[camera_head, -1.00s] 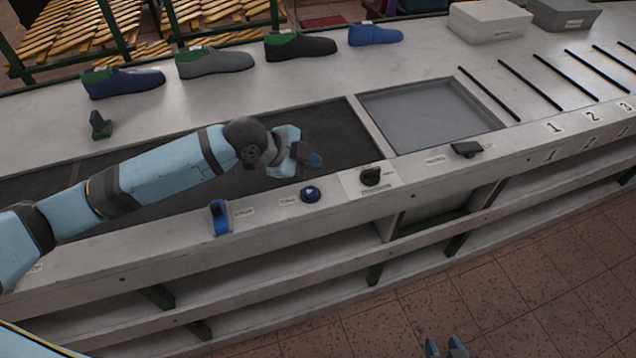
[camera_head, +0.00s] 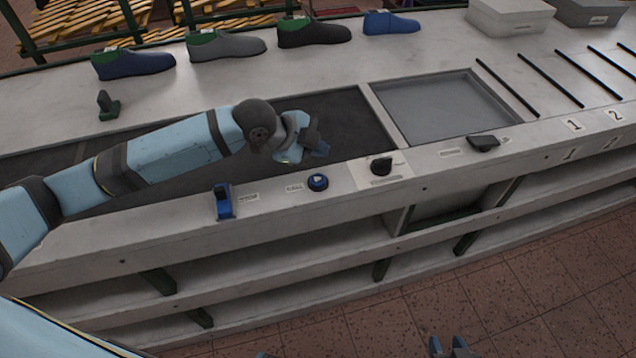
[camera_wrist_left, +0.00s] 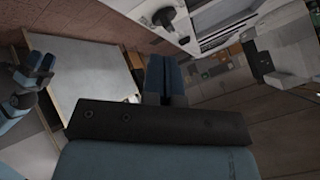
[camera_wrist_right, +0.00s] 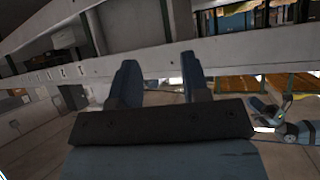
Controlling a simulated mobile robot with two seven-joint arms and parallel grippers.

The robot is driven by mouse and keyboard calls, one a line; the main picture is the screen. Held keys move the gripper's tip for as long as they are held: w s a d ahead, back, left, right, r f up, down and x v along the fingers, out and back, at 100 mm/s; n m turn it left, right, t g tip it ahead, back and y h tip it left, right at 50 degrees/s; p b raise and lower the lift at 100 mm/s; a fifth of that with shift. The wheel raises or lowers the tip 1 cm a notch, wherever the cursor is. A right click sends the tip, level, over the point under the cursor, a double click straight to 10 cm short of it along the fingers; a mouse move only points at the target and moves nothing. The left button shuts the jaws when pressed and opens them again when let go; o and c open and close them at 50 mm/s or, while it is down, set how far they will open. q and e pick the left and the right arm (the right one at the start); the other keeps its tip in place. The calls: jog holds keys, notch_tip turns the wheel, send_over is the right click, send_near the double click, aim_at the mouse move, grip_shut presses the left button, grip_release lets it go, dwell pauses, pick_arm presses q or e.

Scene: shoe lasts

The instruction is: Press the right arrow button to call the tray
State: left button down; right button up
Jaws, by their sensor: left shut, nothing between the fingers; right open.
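The arrow button (camera_head: 318,181) is a round blue button with a white arrow, set in the bench's front ledge. My left gripper (camera_head: 319,147) is shut and empty, just behind and above the button in the head view; I see no contact. Its closed fingers (camera_wrist_left: 165,75) also show in the left wrist view, where the button cannot be made out. My right gripper (camera_head: 450,347) is low at the bottom edge of the head view, away from the bench. In the right wrist view its fingers (camera_wrist_right: 168,85) are apart and empty.
A blue switch (camera_head: 223,201) stands left of the button and a black knob (camera_head: 381,166) to its right. Behind lie a dark belt (camera_head: 350,120) and a grey recessed bay (camera_head: 440,105). Several shoes (camera_head: 228,46) line the back; grey boxes (camera_head: 510,14) stand far right.

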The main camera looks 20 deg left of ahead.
aim_at(318, 180)
pick_arm(q)
notch_tip(318, 180, down, 4)
jog(key=b, duration=0.2)
jog(key=shift+r+b, duration=0.15)
jog(key=shift+b, duration=0.2)
jog(key=shift+f+b, duration=0.3)
jog(key=shift+f, duration=0.95)
pick_arm(e)
jog(key=f, duration=0.3)
jog(key=shift+w+a+f, duration=0.1)
jog(key=shift+w+a, duration=0.05)
jog(key=shift+w, duration=0.25)
jog(key=shift+s+f, duration=0.15)
jog(key=shift+f, duration=0.05)
pick_arm(q)
jog(key=shift+f, duration=0.15)
pick_arm(e)
jog(key=shift+r, duration=0.1)
pick_arm(q)
jog(key=shift+f, duration=0.3)
pick_arm(e)
jog(key=shift+r, duration=0.1)
